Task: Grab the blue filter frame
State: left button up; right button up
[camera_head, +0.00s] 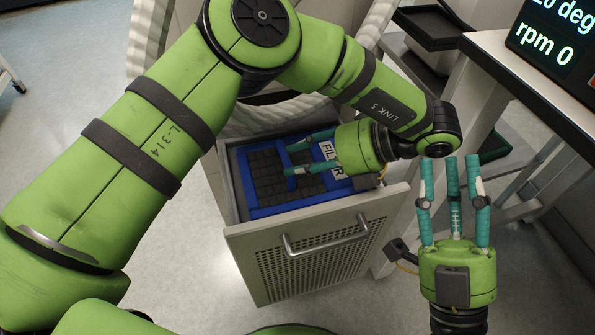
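The blue filter frame (258,211) lies in an open drawer (237,232). It has a blue rim, dark block-like cells and a white label (328,151) reading "FILTER", partly covered by my gripper. My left gripper (288,160) is over the right half of the frame, its teal fingers pointing left and spread apart. Whether the fingers touch the frame cannot be told. My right gripper (451,160) is to the right of the drawer, fingers pointing up, apart and empty.
The drawer front (318,245) is a perforated grey panel with a metal handle (325,237). A table with a screen (555,40) reading "rpm 0" stands at the right. Black trays (436,28) are at the upper right. Open floor lies at the left.

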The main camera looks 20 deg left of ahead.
pick_arm(q)
jog(key=shift+x, duration=1.1)
grip_shut()
pick_arm(e)
jog(key=s+r+y, duration=0.1)
jog(key=s+r+n+t+y, duration=0.1)
jog(key=shift+s+r, duration=0.2)
jog(key=shift+s, duration=0.2)
jog(key=shift+w+f, duration=0.1)
jog(key=shift+w, duration=0.05)
